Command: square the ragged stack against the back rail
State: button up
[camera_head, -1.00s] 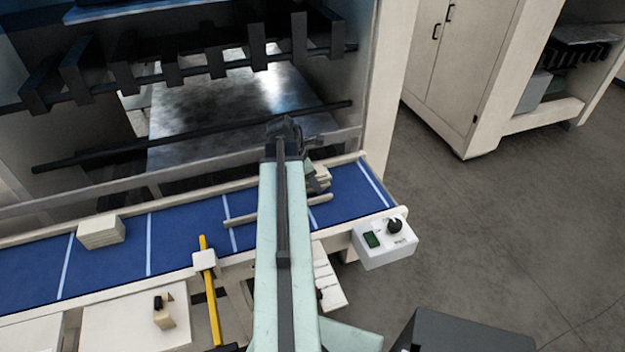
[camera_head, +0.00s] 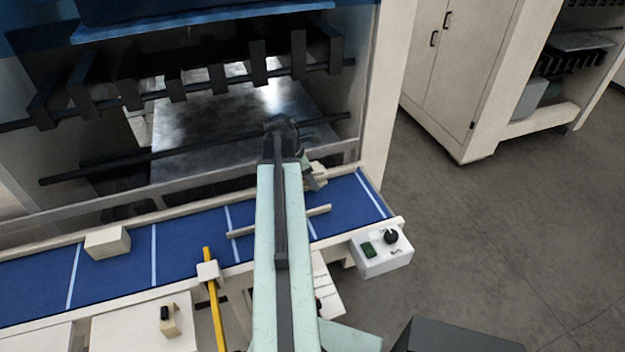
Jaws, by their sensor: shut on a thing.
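A pale cream stack (camera_head: 319,180) sits on the right part of the blue belt, close to the back rail (camera_head: 345,168). My arm hides much of it, so I cannot tell how even its edges are or whether it touches the rail. My gripper (camera_head: 308,172) is at this stack, shut on it; the fingertips are partly hidden by my wrist.
A thin pale bar (camera_head: 320,211) lies across the blue belt (camera_head: 190,240), passing behind my arm. A yellow post with a white clamp (camera_head: 208,271) stands at the front edge. A control box (camera_head: 384,252) sits at the right front. Dark machine bars (camera_head: 190,150) are behind the belt.

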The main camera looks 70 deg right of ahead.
aim_at(310, 195)
jog(key=shift+f, duration=0.15)
jog(key=shift+f+b, duration=2.05)
jog(key=shift+f, duration=0.25)
jog(key=shift+f, duration=0.15)
jog(key=o, duration=1.5)
jog(key=shift+c, duration=0.2)
jog(key=shift+w+r+p, duration=0.15)
jog(key=shift+r+p, duration=0.15)
jog(key=shift+r, duration=0.15)
jog(key=p+v, duration=0.6)
jog(key=v, duration=0.1)
jog(key=shift+a+r+p, duration=0.1)
jog(key=shift+p, duration=0.25)
